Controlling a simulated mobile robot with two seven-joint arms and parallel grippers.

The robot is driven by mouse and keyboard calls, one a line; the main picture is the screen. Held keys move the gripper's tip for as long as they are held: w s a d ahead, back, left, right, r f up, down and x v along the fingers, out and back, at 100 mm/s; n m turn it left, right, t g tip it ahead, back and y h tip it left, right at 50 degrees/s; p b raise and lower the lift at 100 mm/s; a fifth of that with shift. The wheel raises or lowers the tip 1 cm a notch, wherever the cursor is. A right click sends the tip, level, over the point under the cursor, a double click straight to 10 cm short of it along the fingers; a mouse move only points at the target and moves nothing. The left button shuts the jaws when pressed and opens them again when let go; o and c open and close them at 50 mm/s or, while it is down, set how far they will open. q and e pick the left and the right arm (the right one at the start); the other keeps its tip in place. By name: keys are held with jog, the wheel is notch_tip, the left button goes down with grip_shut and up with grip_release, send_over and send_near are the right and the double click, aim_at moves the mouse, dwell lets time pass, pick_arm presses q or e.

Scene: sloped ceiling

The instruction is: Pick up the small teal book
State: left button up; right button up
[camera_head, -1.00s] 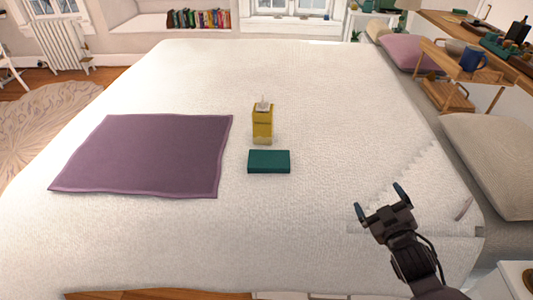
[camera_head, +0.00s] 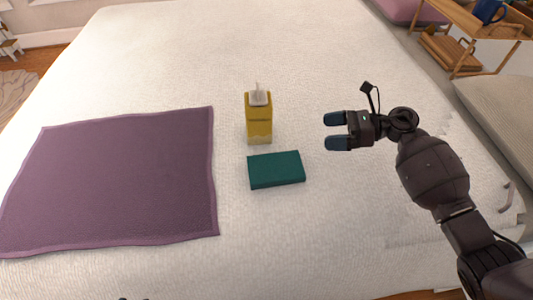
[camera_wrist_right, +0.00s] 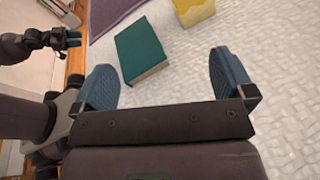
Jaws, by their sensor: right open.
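The small teal book (camera_head: 276,170) lies flat on the white bed, just in front of a yellow carton. It also shows in the right wrist view (camera_wrist_right: 138,50), beyond the fingers and left of their middle. My right gripper (camera_head: 335,131) is open and empty, to the right of the book and apart from it, its blue fingertips pointing left. In the right wrist view its two fingers (camera_wrist_right: 168,84) stand wide apart with bare bedding between them. My left gripper (camera_wrist_right: 72,39) shows small at the left of the right wrist view, away from the book; its jaw state is unclear.
The yellow carton (camera_head: 259,118) stands upright right behind the book. A purple cloth (camera_head: 115,180) lies flat to the left. The bed (camera_head: 330,55) is otherwise clear around the book. A wooden shelf with a blue mug (camera_head: 487,12) is at the far right.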

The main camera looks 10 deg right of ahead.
aim_at(293, 164)
jog(key=s+f+n+g, duration=0.1)
jog(key=n, duration=0.1)
jog(key=s+f+n+g+h, duration=0.1)
jog(key=s+f+n+g, duration=0.1)
jog(key=n, duration=0.1)
jog(key=shift+d+g, duration=0.2)
jog(key=shift+g, duration=0.1)
jog(key=shift+s+d+r+n, duration=0.1)
jog(key=shift+s+n, duration=0.2)
jog(key=shift+x, duration=5.45)
jog(key=shift+c, duration=0.5)
jog(key=c, duration=0.6)
